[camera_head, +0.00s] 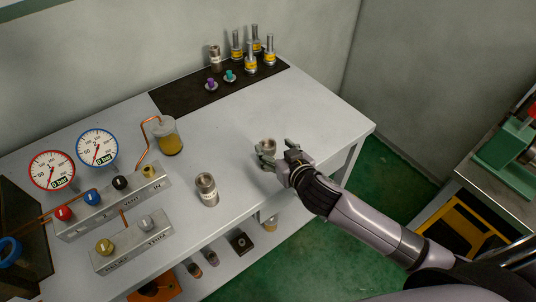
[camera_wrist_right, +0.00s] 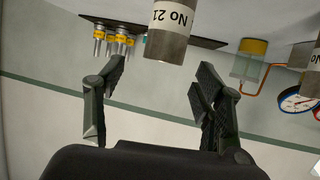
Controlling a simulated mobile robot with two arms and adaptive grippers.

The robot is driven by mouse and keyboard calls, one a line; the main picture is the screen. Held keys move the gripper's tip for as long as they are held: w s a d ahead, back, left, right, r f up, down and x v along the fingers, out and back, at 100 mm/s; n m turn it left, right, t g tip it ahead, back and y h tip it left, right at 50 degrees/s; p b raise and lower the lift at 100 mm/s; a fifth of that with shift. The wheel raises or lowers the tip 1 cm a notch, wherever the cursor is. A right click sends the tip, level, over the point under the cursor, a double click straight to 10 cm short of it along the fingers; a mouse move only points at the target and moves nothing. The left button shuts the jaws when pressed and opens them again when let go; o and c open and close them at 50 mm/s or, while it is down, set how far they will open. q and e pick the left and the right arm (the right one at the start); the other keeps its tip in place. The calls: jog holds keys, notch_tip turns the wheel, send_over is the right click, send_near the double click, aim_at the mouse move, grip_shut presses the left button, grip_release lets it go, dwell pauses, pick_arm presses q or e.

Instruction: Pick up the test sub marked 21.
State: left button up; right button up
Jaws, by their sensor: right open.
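The test sub marked 21 (camera_wrist_right: 168,36) is a grey metal cylinder with a white label reading "No 21". It appears upside down in the right wrist view, beyond and between my finger tips. In the head view its top (camera_head: 268,145) shows at my right gripper (camera_head: 275,155), whose hand hides most of its body. My right gripper (camera_wrist_right: 162,72) is open, and a gap shows between its fingers and the sub. A second metal sub (camera_head: 207,190) stands upright on the bench; its label is too small to read. My left gripper is not in view.
The white bench (camera_head: 315,125) has a black mat (camera_head: 180,97) at the back with several yellow-banded fittings and another sub (camera_head: 214,57). Gauges (camera_head: 97,147), a valve block (camera_head: 115,205) and a yellow-filled cup (camera_head: 167,137) stand to the left. The bench right of my gripper is clear.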

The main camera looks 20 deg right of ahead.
aim_at(266, 142)
jog(key=shift+f+p+x, duration=0.15)
jog(key=shift+p+x, duration=0.25)
jog(key=shift+x, duration=0.9)
jog(key=shift+f+p+x, duration=0.15)
jog(key=shift+p+x, duration=0.2)
jog(key=shift+x, duration=0.95)
jog(key=shift+s+a, duration=0.15)
jog(key=shift+s, duration=0.05)
jog(key=shift+c, duration=0.5)
grip_shut()
jog(key=shift+r, duration=0.15)
